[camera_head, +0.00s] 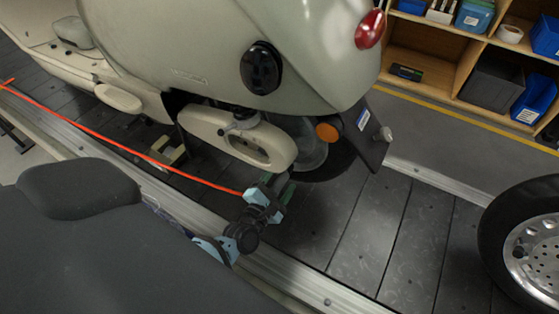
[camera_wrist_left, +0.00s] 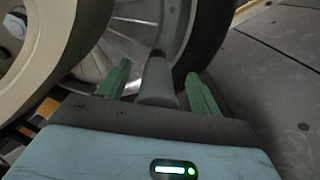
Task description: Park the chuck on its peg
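An orange hose (camera_head: 120,143) runs from the left edge and ends from sight at my left gripper. I cannot make out a peg. My right gripper is not in view.
A pale green scooter body (camera_head: 210,40) hangs over the wheel and leaves little room above. Dark conveyor slats (camera_head: 370,235) are clear to the right. A separate wheel (camera_head: 530,240) is at the right edge. Wooden shelves (camera_head: 470,50) with bins are behind.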

